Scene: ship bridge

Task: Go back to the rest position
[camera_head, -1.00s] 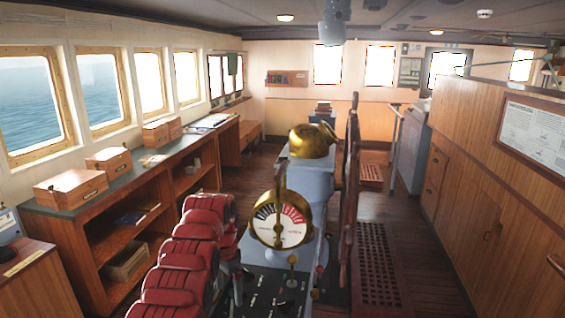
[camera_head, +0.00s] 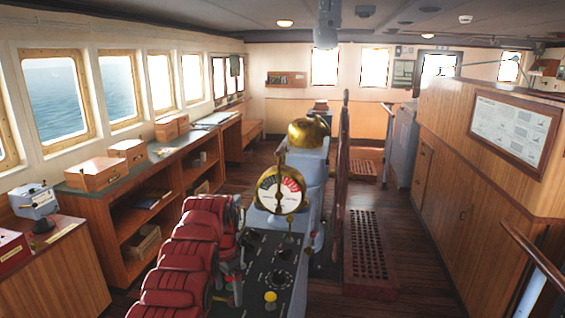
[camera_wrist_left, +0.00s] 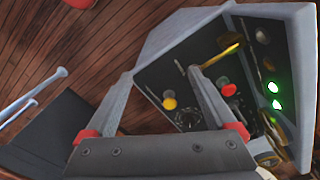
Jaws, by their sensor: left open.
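My left gripper (camera_wrist_left: 160,75) shows in the left wrist view, its two grey fingers spread apart with red pads near their bases. Nothing is between the fingers. Past them is a dark control console (camera_wrist_left: 185,90) with a yellow knob (camera_wrist_left: 169,103), a red knob (camera_wrist_left: 228,88) and lit green buttons. Fingers and knobs overlap in the picture; I cannot tell how far apart they are. In the head view the console (camera_head: 265,245) stands low in the middle. My right gripper is not in view.
A brass engine telegraph (camera_head: 281,194) rises from the console. A wooden counter with boxes (camera_head: 97,173) runs along the left windows. A handrail (camera_head: 535,260) is at the near right. Floor with a red grating (camera_head: 370,250) lies between.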

